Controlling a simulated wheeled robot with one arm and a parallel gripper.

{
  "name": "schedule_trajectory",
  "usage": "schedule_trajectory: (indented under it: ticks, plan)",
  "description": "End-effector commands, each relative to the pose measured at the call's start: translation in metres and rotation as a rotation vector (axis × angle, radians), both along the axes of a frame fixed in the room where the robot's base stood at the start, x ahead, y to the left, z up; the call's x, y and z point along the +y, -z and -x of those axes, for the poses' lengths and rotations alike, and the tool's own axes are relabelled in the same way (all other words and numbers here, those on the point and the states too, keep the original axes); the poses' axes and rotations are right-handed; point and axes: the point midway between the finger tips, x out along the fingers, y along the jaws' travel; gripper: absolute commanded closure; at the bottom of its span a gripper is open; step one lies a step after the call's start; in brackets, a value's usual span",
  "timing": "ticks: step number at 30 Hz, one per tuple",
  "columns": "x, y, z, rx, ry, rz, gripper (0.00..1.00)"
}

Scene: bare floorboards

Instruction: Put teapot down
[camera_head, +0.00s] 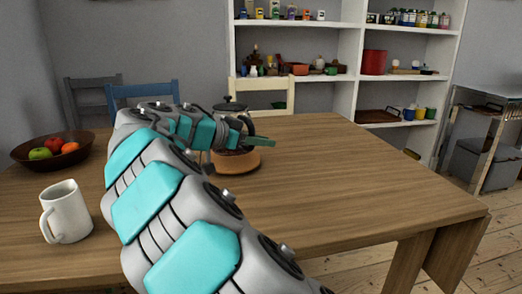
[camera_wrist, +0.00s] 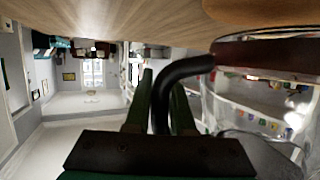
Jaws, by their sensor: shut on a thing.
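The teapot (camera_head: 230,106) has a clear glass body, a black lid and a black handle, with dark brown tea inside. It stands at mid-table, partly hidden behind my arm. My gripper (camera_head: 262,142) is at the teapot's handle side. In the upside-down wrist view, my gripper (camera_wrist: 164,84) has its green fingers shut on the black handle, and the glass body (camera_wrist: 232,100) is to the right. A round tan wooden trivet (camera_head: 238,164) is directly under the teapot. I cannot tell whether the two touch.
A white mug (camera_head: 66,212) stands at the table's left front. A fruit bowl (camera_head: 30,150) is at the far left. The wooden table (camera_head: 350,180) is clear to the right. Chairs (camera_head: 145,91) stand behind it, and a shelf (camera_head: 345,60) is at the back.

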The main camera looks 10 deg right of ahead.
Motion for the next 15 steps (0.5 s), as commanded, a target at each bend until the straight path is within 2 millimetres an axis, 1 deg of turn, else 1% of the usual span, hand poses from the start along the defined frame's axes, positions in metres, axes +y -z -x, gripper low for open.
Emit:
schedule_trajectory:
  ticks: [11,15]
  plan:
    - [0.001,0.000,-0.013,-0.003,0.001,0.001,1.00]
    - [0.001,0.013,-0.012,-0.002,-0.002,0.003,1.00]
